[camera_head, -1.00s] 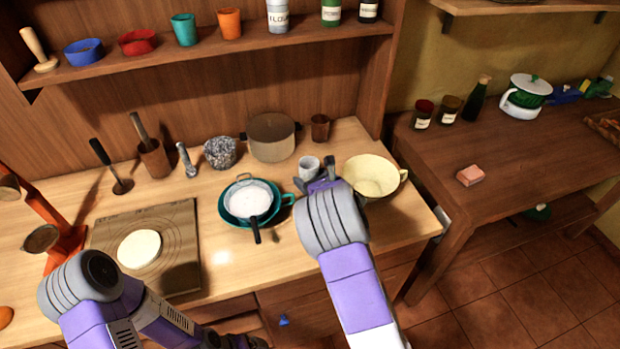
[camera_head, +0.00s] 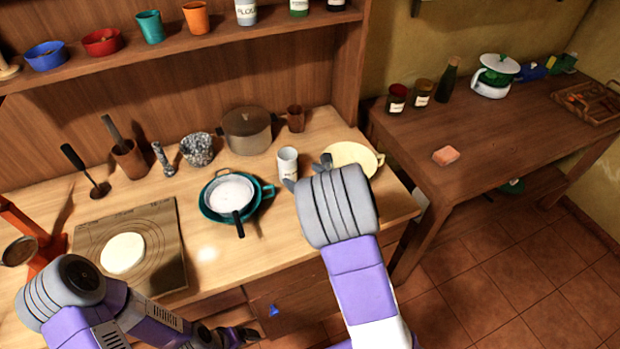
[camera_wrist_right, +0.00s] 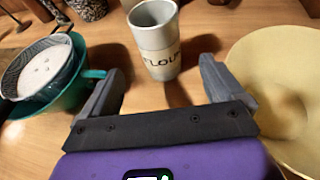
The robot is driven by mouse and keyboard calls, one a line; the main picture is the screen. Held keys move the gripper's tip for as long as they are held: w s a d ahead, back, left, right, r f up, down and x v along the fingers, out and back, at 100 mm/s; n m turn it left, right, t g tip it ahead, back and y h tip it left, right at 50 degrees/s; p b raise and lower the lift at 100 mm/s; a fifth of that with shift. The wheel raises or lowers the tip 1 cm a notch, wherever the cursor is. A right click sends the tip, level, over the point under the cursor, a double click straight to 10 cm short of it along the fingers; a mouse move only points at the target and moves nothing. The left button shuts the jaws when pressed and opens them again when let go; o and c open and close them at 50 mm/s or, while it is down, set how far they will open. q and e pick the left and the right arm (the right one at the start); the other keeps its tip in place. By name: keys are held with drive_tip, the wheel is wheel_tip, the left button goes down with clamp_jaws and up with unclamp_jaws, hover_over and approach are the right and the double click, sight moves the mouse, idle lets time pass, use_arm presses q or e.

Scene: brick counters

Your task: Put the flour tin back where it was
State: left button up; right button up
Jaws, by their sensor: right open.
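A white tin (camera_head: 288,163) stands upright on the counter between the teal pan and the cream bowl. In the right wrist view the tin (camera_wrist_right: 155,38) is open at the top and lettered FLOUR. My right gripper (camera_head: 308,172) is open and low over the counter; its fingers point towards the tin. In the right wrist view the tin stands just beyond the open fingers (camera_wrist_right: 161,75), apart from them. A similar container lettered FLOUR (camera_head: 246,13) stands on the wall shelf. My left gripper (camera_head: 238,336) is low at the counter front, dark and partly hidden, so its jaws are unclear.
A teal pan (camera_head: 262,193) holding a white-filled sieve is left of the tin. A cream bowl (camera_head: 352,158) is close on the right, near the right finger. A pot (camera_head: 246,132) and brown cup (camera_head: 295,118) stand behind. A pastry board (camera_head: 165,245) lies left.

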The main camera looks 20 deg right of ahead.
drive_tip(key=shift+v, duration=1.65)
